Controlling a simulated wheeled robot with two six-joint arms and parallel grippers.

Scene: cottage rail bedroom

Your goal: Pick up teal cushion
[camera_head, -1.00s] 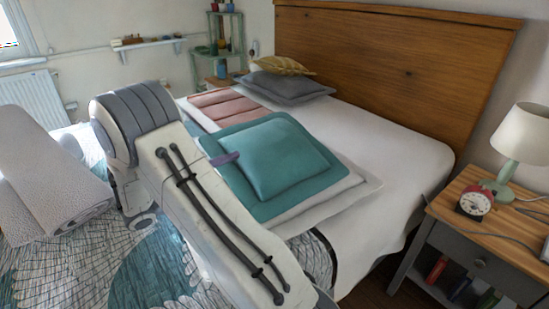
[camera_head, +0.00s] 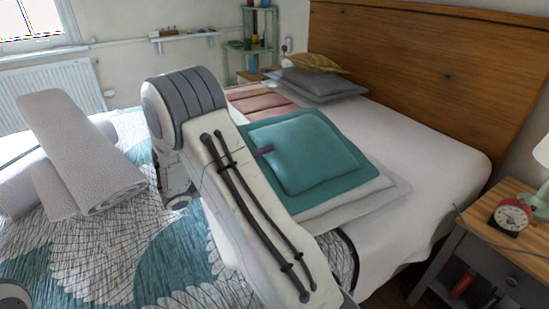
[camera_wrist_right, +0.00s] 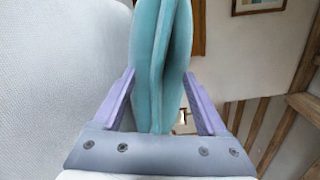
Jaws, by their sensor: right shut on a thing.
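The teal cushion (camera_head: 312,152) is a square, padded cushion with a flat border. In the head view it is over a pale flat pillow or folded cloth (camera_head: 375,192) on the bed; I cannot tell whether they touch. My right gripper (camera_head: 263,150) is at the cushion's left edge, mostly hidden behind my own arm, with one purple finger showing. In the right wrist view the cushion (camera_wrist_right: 150,50) is edge-on between the two purple fingers of the gripper (camera_wrist_right: 158,76), which is shut on it. My left gripper is not in view.
Grey pillows (camera_head: 318,84) and a mustard pillow (camera_head: 320,62) lie by the wooden headboard (camera_head: 430,80). Pink folded fabric (camera_head: 262,100) lies behind the cushion. Rolled white bedding (camera_head: 85,150) is at left. A nightstand (camera_head: 478,222) with a red clock (camera_head: 508,218) stands at right.

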